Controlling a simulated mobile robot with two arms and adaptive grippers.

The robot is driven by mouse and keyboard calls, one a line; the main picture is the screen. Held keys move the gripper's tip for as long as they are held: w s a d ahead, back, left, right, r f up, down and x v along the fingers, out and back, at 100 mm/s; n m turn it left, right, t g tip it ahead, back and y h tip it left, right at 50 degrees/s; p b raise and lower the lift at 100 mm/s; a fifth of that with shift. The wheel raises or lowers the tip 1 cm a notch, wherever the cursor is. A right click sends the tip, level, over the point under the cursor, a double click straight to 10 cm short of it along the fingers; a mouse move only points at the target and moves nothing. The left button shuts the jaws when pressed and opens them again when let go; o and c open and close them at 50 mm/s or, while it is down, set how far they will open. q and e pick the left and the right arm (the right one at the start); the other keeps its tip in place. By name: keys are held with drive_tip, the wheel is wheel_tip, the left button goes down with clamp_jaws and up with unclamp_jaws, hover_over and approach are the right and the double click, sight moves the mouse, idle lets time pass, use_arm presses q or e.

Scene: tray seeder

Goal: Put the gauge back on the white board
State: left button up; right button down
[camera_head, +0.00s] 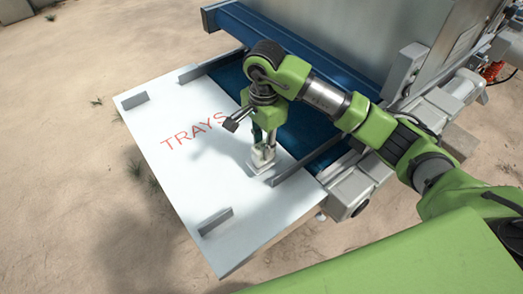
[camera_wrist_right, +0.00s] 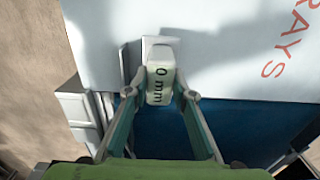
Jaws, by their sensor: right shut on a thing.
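The gauge is a small white block marked "0 mm" (camera_wrist_right: 160,82), with a flat pale plate showing beyond its far end in the right wrist view. My right gripper (camera_wrist_right: 156,92) is shut on it, one finger on each side. In the head view the gauge (camera_head: 262,158) is at the inner edge of the white board (camera_head: 190,185), which bears the red word TRAYS. The gripper points down there. I cannot tell whether the gauge touches the board or hangs just above it. My left gripper is not in view.
Grey guide strips stand on the board, one (camera_head: 305,160) just right of the gauge and another (camera_head: 215,221) near the front corner. A blue bed (camera_head: 300,135) of the metal machine lies behind the gripper. The board's middle is clear; sandy ground surrounds it.

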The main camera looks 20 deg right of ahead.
sight(261, 145)
drive_tip(key=f, duration=0.1)
drive_tip(key=f+p, duration=0.1)
drive_tip(key=f, duration=0.1)
drive_tip(key=shift+a+f+p, duration=0.15)
drive_tip(key=shift+a+p, duration=0.15)
drive_tip(key=shift+a, duration=0.05)
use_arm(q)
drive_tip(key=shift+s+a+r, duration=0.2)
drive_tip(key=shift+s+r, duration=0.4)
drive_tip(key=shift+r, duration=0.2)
use_arm(e)
drive_tip(key=shift+f, duration=0.2)
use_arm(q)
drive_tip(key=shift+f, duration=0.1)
use_arm(e)
drive_tip(key=c, duration=1.7)
unclamp_jaws()
drive_tip(key=shift+f, duration=0.1)
wheel_tip(261, 145, up, 11)
drive_tip(key=b, duration=0.2)
drive_tip(key=shift+r+b, duration=0.2)
drive_tip(key=shift+b, duration=0.1)
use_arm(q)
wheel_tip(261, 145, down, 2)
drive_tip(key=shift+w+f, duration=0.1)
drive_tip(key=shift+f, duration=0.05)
use_arm(e)
drive_tip(key=shift+r, duration=0.45)
